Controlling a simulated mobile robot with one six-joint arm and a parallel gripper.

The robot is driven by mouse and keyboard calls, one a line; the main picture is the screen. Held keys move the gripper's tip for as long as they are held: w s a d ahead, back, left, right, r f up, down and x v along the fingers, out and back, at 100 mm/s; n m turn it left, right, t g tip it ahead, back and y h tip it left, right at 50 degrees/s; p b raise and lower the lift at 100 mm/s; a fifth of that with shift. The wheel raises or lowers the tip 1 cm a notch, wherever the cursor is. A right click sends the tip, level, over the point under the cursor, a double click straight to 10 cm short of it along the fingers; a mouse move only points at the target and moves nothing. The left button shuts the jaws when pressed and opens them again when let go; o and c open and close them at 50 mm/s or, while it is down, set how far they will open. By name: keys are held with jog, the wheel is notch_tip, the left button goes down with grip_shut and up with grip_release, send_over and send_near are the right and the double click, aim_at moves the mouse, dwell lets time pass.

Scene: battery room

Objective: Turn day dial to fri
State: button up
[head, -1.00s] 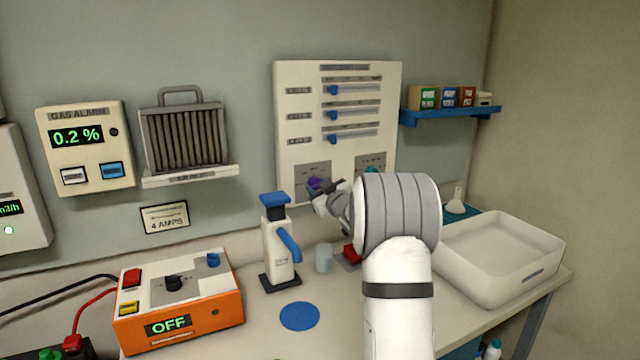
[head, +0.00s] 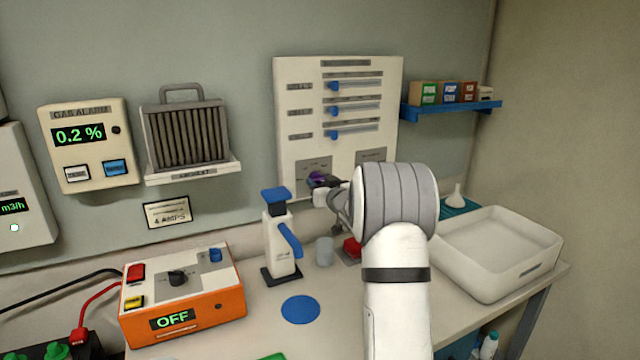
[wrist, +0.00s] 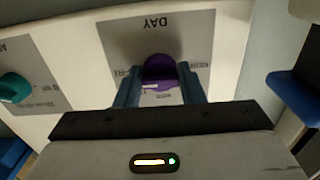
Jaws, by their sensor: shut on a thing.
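The purple day dial (head: 317,177) is low on the left of the white wall panel (head: 290,150). In the wrist view the dial (wrist: 158,68) sits under an upside-down DAY label, with day markings around it. The left marking appears to read FRI and the right one MON. My gripper (wrist: 158,84) is shut on the dial, one blue finger on each side. A small pale mark shows on the dial's lower edge, but I cannot tell which day it points to. In the head view my gripper (head: 322,184) partly covers the dial.
A teal dial (wrist: 14,88) is beside the day panel. Blue sliders (head: 333,110) are above. A white tray (head: 500,290) is at right.

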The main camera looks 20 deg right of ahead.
jog(key=shift+f, duration=0.1)
jog(key=o, duration=1)
jog(key=shift+c, duration=0.2)
jog(key=s+b, duration=0.1)
jog(key=s, duration=0.7)
jog(key=shift+w+d, duration=0.1)
